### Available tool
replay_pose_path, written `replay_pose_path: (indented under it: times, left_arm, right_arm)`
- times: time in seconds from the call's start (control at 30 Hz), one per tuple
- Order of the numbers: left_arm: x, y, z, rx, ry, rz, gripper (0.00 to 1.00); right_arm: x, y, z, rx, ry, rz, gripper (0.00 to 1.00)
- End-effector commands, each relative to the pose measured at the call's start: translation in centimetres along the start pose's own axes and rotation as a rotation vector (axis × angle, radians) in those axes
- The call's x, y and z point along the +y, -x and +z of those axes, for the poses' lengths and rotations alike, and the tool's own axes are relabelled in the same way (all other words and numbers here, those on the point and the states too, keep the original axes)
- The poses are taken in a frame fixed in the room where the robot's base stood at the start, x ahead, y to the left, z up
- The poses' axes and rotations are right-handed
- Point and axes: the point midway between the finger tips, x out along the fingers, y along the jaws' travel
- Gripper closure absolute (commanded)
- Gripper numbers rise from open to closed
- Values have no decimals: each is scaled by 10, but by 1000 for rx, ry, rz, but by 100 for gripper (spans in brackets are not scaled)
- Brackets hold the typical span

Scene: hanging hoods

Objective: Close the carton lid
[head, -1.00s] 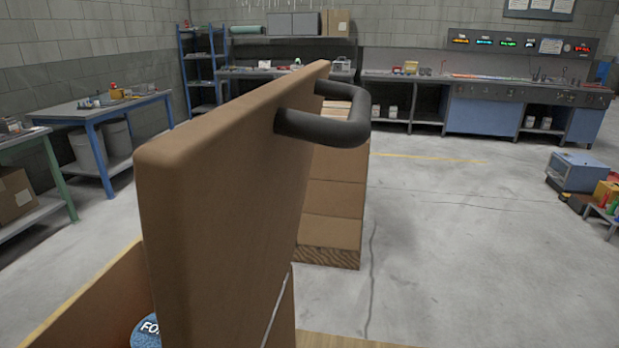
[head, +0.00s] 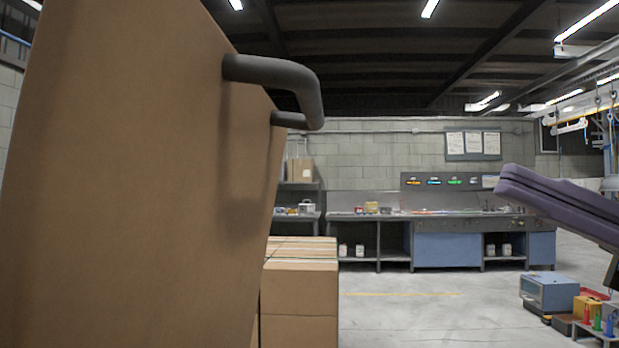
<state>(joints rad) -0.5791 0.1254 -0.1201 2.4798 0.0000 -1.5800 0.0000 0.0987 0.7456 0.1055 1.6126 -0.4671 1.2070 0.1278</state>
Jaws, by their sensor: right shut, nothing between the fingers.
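The carton lid (head: 130,180) stands open and nearly upright, very near, filling the left of the head view. A black bar handle (head: 290,78) sticks out from its right face near the top. My right gripper (head: 505,185) comes in from the right edge, with its purple fingers shut together and nothing between them. It is well to the right of the handle, apart from it. The carton's body is below the view, and my left gripper is not in view.
A stack of cartons (head: 300,285) stands behind the lid. A grey workbench (head: 450,240) runs along the back wall. A blue box (head: 549,292) and small coloured items are on the floor side at right. The space between handle and gripper looks clear.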

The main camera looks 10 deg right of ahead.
Motion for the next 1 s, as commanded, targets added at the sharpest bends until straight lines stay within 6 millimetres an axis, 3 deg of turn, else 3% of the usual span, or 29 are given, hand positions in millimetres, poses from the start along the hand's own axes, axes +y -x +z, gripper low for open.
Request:
replay_pose_path:
  times: [0.13,0.27,0.7,1.0]
  left_arm:
    - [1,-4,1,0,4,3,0]
    - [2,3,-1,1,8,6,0]
    - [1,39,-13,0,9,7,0]
    - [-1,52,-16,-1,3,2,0]
  right_arm:
    - [-3,6,-10,75,22,-39,100]
    - [-1,-6,-13,84,23,-41,100]
    - [-2,-96,-21,84,21,-36,100]
    - [-7,-130,-23,81,21,-38,100]
